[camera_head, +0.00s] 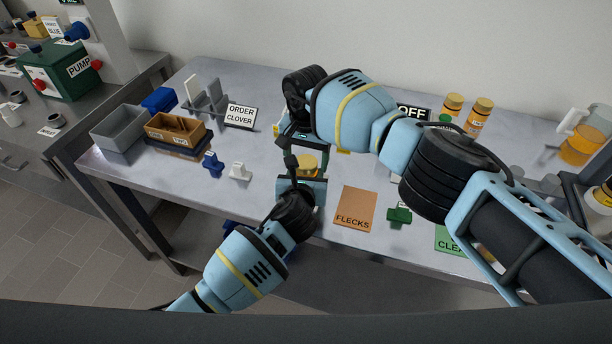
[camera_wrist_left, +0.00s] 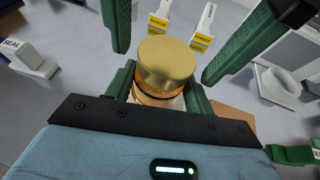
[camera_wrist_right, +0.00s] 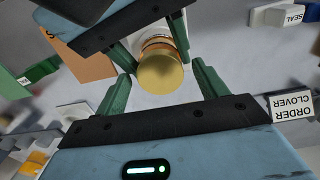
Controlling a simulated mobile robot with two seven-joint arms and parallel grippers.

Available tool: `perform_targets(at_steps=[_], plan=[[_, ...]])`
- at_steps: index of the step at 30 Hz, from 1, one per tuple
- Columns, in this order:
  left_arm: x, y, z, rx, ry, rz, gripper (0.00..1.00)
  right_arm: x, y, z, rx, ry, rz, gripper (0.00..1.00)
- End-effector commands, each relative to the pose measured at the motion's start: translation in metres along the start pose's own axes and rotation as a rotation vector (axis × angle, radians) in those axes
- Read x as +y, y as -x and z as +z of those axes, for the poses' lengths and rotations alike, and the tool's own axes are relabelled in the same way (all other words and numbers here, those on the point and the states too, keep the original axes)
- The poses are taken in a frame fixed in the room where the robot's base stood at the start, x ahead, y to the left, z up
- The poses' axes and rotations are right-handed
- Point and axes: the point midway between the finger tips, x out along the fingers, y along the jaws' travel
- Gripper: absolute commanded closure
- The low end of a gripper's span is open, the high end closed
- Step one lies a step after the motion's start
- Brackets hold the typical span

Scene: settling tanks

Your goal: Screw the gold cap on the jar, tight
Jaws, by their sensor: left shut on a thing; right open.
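The jar, holding amber contents, wears the gold cap (camera_wrist_left: 166,62) in the left wrist view. A dark band shows below the cap; how tight it is cannot be told. The cap also shows in the head view (camera_head: 307,161) and in the right wrist view (camera_wrist_right: 160,73). My left gripper (camera_wrist_left: 160,88) is shut on the jar (camera_wrist_left: 158,99) below the cap. My right gripper (camera_wrist_right: 161,72) is open, its green fingers on either side of the cap with gaps visible. In the head view, my arms partly hide the jar.
An orange FLECKS card (camera_head: 355,208) and a green piece (camera_head: 399,215) lie to the right. A grey bin (camera_head: 118,130), a brown tray (camera_head: 174,128) and the ORDER CLOVER sign (camera_head: 239,116) stand left. Gold-capped jars (camera_head: 478,114) stand at the back right.

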Motion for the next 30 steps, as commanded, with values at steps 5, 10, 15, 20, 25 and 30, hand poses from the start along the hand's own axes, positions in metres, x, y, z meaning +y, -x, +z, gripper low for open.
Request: perform_targets(at_steps=[5, 10, 15, 20, 25, 30], plan=[[0.0, 0.0, 0.0, 0.001, 0.0, 0.0, 1.0, 0.0, 0.006, -0.001, 0.002, 0.0, -0.001, 0.28], [0.0, 0.0, 0.0, 0.001, 0.0, 0.0, 1.0, 0.0, 0.025, -0.001, 0.003, 0.001, -0.001, 0.28], [0.0, 0.0, 0.0, 0.0, 0.0, 0.0, 1.0, 0.0, 0.043, 0.0, 0.002, 0.001, -0.001, 0.28], [0.0, 0.0, 0.0, 0.0, 0.0, 0.0, 1.0, 0.0, 0.045, 0.0, 0.0, 0.0, 0.001, 0.28], [0.0, 0.0, 0.0, 0.0, 0.0, 0.0, 1.0, 0.0, 0.045, 0.0, 0.0, 0.0, 0.0, 0.2], [0.0, 0.0, 0.0, 0.0, 0.0, 0.0, 1.0, 0.0, 0.045, 0.0, 0.0, 0.0, 0.0, 0.03]])
